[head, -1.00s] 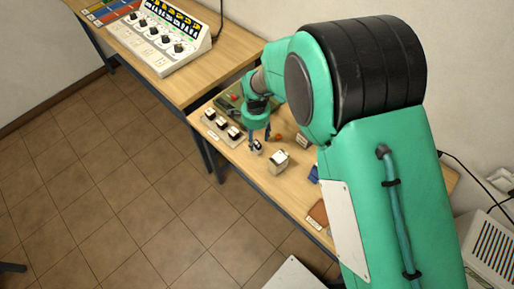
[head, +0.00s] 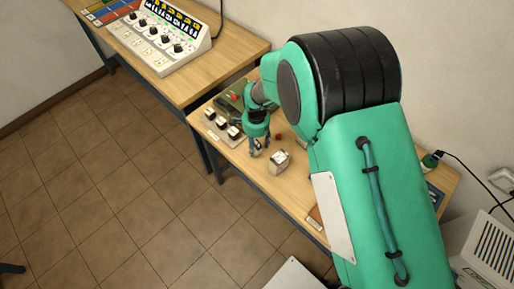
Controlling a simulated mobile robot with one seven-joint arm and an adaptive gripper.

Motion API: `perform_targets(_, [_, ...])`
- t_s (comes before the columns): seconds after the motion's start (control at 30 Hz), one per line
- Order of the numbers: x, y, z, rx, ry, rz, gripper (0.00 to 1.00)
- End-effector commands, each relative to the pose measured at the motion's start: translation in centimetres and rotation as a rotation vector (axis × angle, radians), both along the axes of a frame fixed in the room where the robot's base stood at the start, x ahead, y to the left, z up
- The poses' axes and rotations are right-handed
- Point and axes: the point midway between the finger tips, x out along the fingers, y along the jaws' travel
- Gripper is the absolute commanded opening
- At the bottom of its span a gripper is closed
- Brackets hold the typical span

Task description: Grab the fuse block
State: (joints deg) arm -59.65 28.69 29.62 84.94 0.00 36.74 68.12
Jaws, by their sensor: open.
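I cannot tell whether the fingers touch anything.
A grey panel with several black-and-white parts (head: 222,124) lies left of my gripper. A small orange-brown round item (head: 278,135) is behind it. A control box with knobs (head: 163,38) stands on the farther table.

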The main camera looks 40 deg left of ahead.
Motion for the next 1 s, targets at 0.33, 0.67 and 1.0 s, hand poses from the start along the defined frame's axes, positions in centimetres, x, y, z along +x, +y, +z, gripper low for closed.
perform_targets(0.33, [-0.01, -0.01, 0.01, 0.000, 0.000, 0.000, 0.51])
perform_targets(0.67, [0.00, 0.00, 0.03, 0.000, 0.000, 0.000, 0.00])
perform_targets(1.0, [0.03, 0.05, 0.63, 0.001, -0.001, 0.000, 0.00])
